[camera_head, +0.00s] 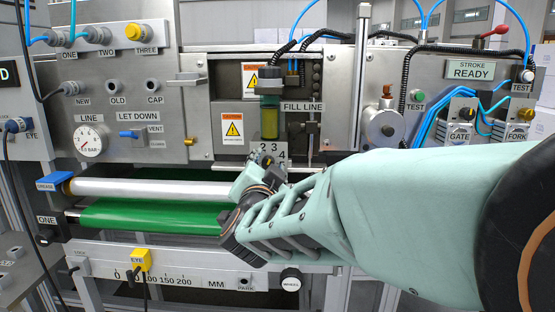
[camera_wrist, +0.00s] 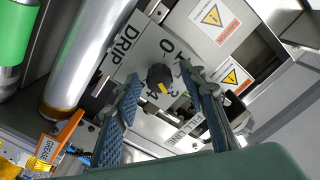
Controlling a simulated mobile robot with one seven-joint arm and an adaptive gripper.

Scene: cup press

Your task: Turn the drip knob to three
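The drip knob (camera_wrist: 160,77) is a small dark round knob with a yellow pointer mark, on a grey plate lettered DRIP (camera_wrist: 125,47) in the wrist view. Its yellow mark is toward the lower right of the knob in that view; I cannot tell exactly which number it meets. My gripper (camera_wrist: 162,85) is open, one finger on each side of the knob, with visible gaps between fingers and knob. In the head view my gripper (camera_head: 245,195) is in front of the plate (camera_head: 272,152), where 2, 3 and 4 show; the knob is hidden there.
A metal roller (camera_head: 150,189) and green belt (camera_head: 150,215) lie left of my gripper. A cup-like yellow-green container (camera_head: 270,122) stands above, by the FILL LINE sign (camera_head: 302,107). A marked rail (camera_head: 190,278) runs below. The roller also shows close by in the wrist view (camera_wrist: 85,60).

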